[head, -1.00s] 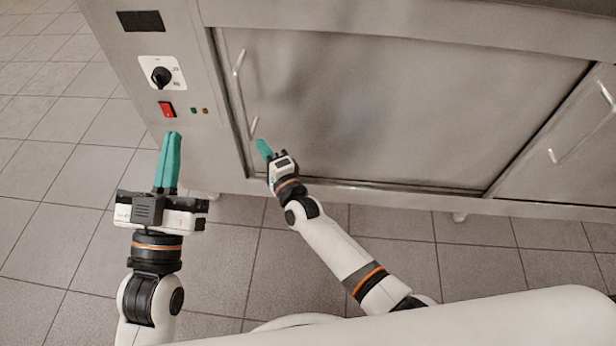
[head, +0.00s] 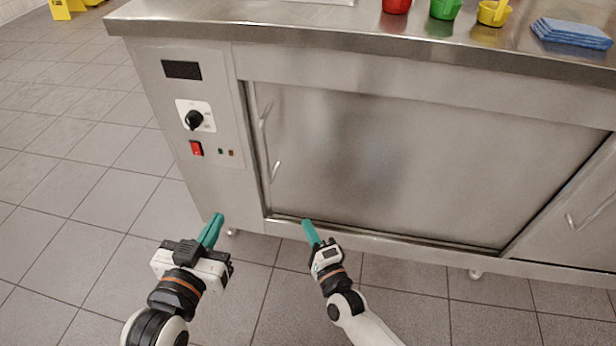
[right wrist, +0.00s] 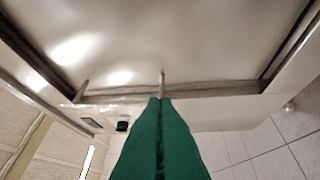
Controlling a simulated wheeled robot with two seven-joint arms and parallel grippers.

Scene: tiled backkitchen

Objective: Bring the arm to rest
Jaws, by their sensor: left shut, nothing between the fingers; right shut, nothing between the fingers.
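My left gripper (head: 212,230) has teal fingers pressed together and empty. It hangs over the floor in front of the cabinet's control panel, at the lower left of the head view. My right gripper (head: 311,232) is also shut and empty, in front of the lower edge of the sliding door. Its green fingers (right wrist: 160,140) show closed together in the right wrist view, with the door behind them. The right fingers overlap the door's lower edge in the head view; I cannot tell the gap.
The steel cabinet's sliding door (head: 400,170) is closed and has a handle (head: 265,130). The control panel has a black knob (head: 194,120) and a red switch (head: 196,148). On the counter are red (head: 396,4), green (head: 444,8) and yellow (head: 493,12) containers and blue cloths (head: 571,33).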

